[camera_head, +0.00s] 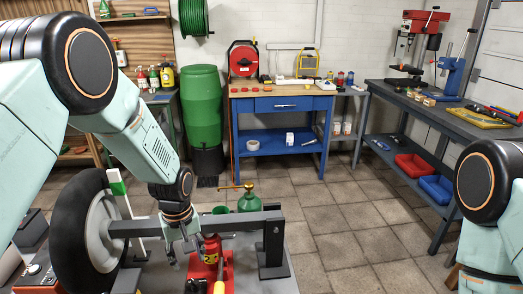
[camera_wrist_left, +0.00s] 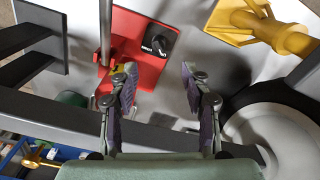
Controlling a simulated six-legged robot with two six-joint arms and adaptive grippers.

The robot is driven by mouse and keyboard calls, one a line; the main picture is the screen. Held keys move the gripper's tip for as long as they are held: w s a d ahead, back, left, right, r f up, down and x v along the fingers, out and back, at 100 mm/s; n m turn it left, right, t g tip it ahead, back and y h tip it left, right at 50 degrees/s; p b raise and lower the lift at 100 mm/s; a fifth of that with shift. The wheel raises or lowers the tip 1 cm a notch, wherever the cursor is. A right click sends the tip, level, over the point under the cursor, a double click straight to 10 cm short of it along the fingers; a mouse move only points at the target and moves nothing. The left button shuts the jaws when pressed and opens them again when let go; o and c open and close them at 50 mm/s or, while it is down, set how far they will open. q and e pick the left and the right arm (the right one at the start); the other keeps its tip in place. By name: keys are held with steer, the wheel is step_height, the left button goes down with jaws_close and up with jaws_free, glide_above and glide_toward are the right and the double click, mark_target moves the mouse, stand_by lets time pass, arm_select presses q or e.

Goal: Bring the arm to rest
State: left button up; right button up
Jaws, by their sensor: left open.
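The jack's red base (camera_wrist_left: 145,50) with a black knob lies beyond the fingertips there. Whether a finger touches the jack or bar, I cannot tell. Of my right arm only a rounded joint shows at the right edge; its gripper is out of view.
A black-tyred wheel (camera_head: 85,235) stands left of the gripper, with the bar running from it to a dark upright (camera_head: 272,243). A green bottle (camera_head: 249,199) is behind the bar. A yellow part (camera_wrist_left: 270,28) shows in the wrist view. Tiled floor (camera_head: 345,225) is clear to the right.

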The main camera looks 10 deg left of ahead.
arm_select(q)
steer(key=shift+m, duration=0.7)
steer(key=s+f, duration=0.6)
steer(key=shift+s+d+f, duration=0.15)
steer(key=shift+s+d, duration=0.2)
steer(key=shift+d, duration=0.05)
steer(key=shift+m, duration=0.9)
steer(key=s+f, duration=0.1)
steer(key=s, duration=0.1)
steer(key=s+f, duration=0.2)
steer(key=s, duration=0.1)
steer(key=s+f, duration=0.1)
steer(key=s, duration=0.2)
steer(key=shift+s+d+f, duration=0.2)
steer(key=shift+d+f, duration=0.15)
steer(key=shift+f, duration=0.05)
steer(key=s+m, duration=0.4)
steer(key=s, duration=1.5)
step_height(320, 180, down, 8)
steer(key=w+b, duration=0.1)
steer(key=b, duration=0.6)
steer(key=shift+w+d+r, duration=0.2)
steer(key=shift+w+r, duration=0.05)
